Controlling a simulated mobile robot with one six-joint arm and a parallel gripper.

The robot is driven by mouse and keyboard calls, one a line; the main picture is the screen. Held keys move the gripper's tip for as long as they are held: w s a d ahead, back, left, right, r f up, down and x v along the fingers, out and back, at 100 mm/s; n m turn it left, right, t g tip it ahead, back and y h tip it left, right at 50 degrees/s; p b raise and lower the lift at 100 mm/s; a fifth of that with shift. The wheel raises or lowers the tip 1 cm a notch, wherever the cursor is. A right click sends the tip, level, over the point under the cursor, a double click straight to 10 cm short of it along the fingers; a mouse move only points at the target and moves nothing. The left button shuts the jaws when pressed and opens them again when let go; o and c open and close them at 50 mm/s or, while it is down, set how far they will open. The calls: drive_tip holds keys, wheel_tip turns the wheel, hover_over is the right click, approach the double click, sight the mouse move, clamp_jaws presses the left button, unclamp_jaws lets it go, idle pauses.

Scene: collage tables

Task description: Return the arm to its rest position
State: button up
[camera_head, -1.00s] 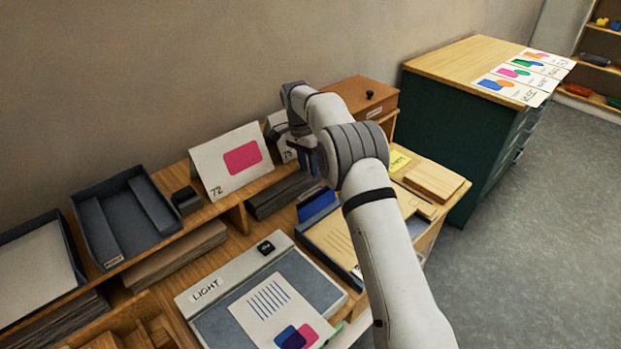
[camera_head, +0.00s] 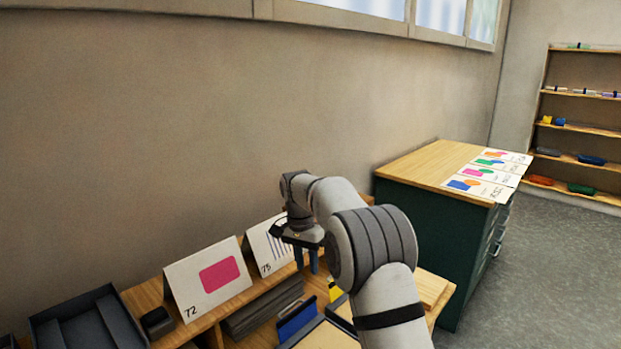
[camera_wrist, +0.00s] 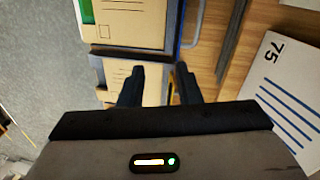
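My arm reaches over the desk in the head view. My gripper (camera_head: 306,262) hangs with its fingers pointing down, in front of the card marked 75 (camera_head: 268,245). In the wrist view the two dark fingers (camera_wrist: 160,86) stand apart with nothing held between them. Below them lie the wooden desk top and tan lined folders (camera_wrist: 130,25). The card marked 75 also shows at the right of the wrist view (camera_wrist: 290,95).
The card marked 72 (camera_head: 208,283) stands left of my gripper on the raised shelf. A dark tray (camera_head: 88,322) lies further left. A green cabinet (camera_head: 425,235) with several printed cards stands to the right. Shelves (camera_head: 580,125) stand far right, with open floor before them.

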drive_tip(key=s+d+r+n+t, duration=0.1)
drive_tip(key=s+d+r+n, duration=0.15)
drive_tip(key=s+d, duration=0.4)
drive_tip(key=s+d+r+n+t+y, duration=0.1)
drive_tip(key=s+d+r, duration=0.2)
drive_tip(key=s, duration=0.7)
drive_tip(key=s+d+r+n+t, duration=0.1)
drive_tip(key=s+d+r, duration=0.25)
drive_tip(key=s, duration=0.45)
drive_tip(key=s+d+f+n, duration=0.2)
drive_tip(key=s+f, duration=0.3)
drive_tip(key=s, duration=0.7)
drive_tip(key=shift+d+t, duration=0.4)
drive_tip(key=shift+d, duration=0.3)
